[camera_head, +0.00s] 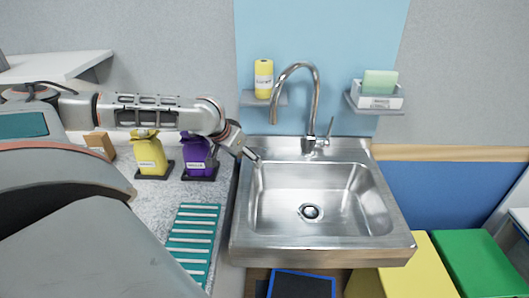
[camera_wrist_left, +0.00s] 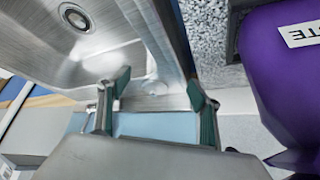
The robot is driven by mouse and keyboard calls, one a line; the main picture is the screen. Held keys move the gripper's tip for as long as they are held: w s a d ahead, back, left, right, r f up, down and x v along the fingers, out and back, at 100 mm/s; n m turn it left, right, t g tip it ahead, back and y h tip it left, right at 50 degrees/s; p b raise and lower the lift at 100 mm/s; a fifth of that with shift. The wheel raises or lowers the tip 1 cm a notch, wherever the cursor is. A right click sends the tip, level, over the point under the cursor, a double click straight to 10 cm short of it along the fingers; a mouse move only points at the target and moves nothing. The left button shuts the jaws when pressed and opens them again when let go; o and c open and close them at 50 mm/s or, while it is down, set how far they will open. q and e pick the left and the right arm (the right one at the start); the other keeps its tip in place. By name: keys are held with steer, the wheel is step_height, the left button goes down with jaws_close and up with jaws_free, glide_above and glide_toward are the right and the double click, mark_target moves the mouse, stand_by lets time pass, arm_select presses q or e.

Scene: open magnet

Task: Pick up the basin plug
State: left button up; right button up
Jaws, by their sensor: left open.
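My left gripper (camera_head: 250,155) is at the back left corner of the steel sink (camera_head: 398,240). In the left wrist view its two green-padded fingers (camera_wrist_left: 158,88) are apart with nothing held between them. My right gripper is not in view.
The faucet (camera_head: 309,143) rises behind the basin. A purple bag (camera_head: 197,153) and a yellow bag (camera_head: 150,155) stand on the counter left of the sink, beside a teal slatted rack (camera_head: 194,240). Wall shelves hold a yellow bottle (camera_head: 263,80) and a green sponge (camera_head: 380,83).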

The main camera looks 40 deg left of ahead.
mark_target(263, 149)
arm_select(q)
steer(key=w, duration=0.6)
steer(key=shift+a, duration=0.35)
steer(key=shift+w+a, duration=0.1)
steer(key=shift+w, duration=1.1)
steer(key=shift+x, duration=1.5)
steer(key=shift+s, duration=0.1)
steer(key=c, duration=1.1)
